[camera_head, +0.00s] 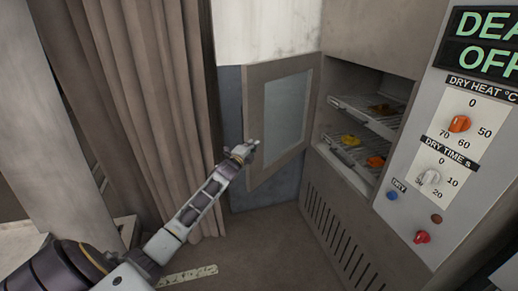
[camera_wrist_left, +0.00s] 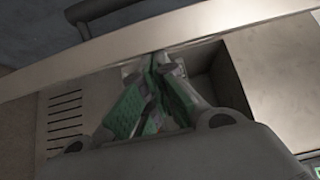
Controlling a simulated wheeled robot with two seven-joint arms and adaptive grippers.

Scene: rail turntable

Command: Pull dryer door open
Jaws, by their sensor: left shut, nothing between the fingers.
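The dryer door (camera_head: 255,120) stands wide open in the head view, swung out to the left of the dryer, with a framed glass window (camera_head: 286,113). My left gripper (camera_head: 250,146) is at the door's free edge, on its left side. In the left wrist view the shut fingers (camera_wrist_left: 155,65) lie close to the pale door edge (camera_wrist_left: 185,33), with nothing held between them. I cannot tell whether they touch the door. The dryer (camera_head: 345,225) shows its open inside with wire racks (camera_head: 370,115) bearing yellow and orange pieces. My right gripper is not in view.
A control panel (camera_head: 445,140) with an orange knob (camera_head: 459,124), a grey knob (camera_head: 429,177), and red and blue buttons is on the right. A brown curtain (camera_head: 140,110) hangs on the left. The floor (camera_head: 265,250) before the dryer is clear.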

